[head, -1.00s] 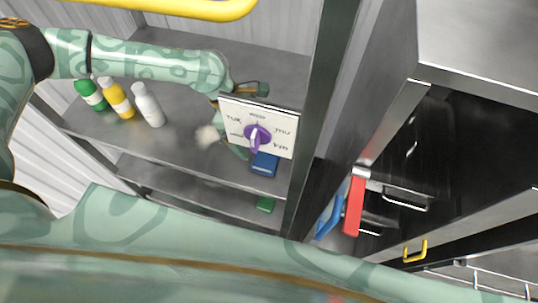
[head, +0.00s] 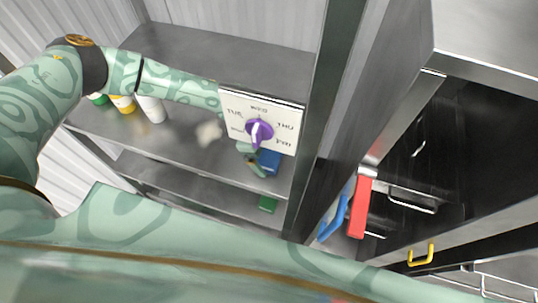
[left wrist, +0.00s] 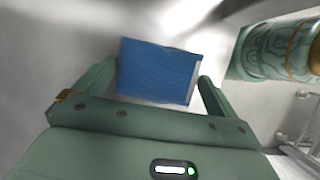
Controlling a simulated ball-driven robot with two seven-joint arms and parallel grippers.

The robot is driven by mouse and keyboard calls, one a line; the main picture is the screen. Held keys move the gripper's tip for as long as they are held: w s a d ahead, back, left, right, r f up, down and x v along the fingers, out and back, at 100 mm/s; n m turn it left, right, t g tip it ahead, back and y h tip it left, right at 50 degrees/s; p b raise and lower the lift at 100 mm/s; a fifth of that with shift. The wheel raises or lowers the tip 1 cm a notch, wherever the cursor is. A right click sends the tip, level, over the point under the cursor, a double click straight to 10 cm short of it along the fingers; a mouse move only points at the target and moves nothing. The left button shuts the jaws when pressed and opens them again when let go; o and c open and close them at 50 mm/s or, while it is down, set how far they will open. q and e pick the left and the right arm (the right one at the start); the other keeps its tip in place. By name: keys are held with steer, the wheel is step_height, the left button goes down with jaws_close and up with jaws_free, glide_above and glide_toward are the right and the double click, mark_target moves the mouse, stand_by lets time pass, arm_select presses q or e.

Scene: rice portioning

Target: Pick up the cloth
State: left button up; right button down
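The blue cloth (head: 269,162) looks like a folded block on the metal shelf, just below the white sign. In the left wrist view the cloth (left wrist: 158,72) lies between the two spread fingers, with a pale edge on its right side. My left gripper (head: 252,160) reaches down behind the sign to the left side of the cloth, partly hidden by the sign. In the left wrist view the left gripper (left wrist: 160,80) is open, and gaps show beside the cloth. I cannot tell how deep the fingers reach around it. My right gripper is not in view.
The white sign (head: 284,118) with a purple dial (head: 259,133) hangs in front of my left forearm. A pale lump (head: 209,132) and several bottles (head: 150,107) stand on the shelf (head: 180,140). A green item (head: 268,204) lies on the lower shelf. A metal post (head: 318,120) stands right.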

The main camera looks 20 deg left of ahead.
mark_target(267, 154)
arm_select(q)
steer(key=c, duration=0.5)
steer(key=shift+o, duration=0.2)
step_height(267, 154, up, 10)
steer(key=p, duration=0.2)
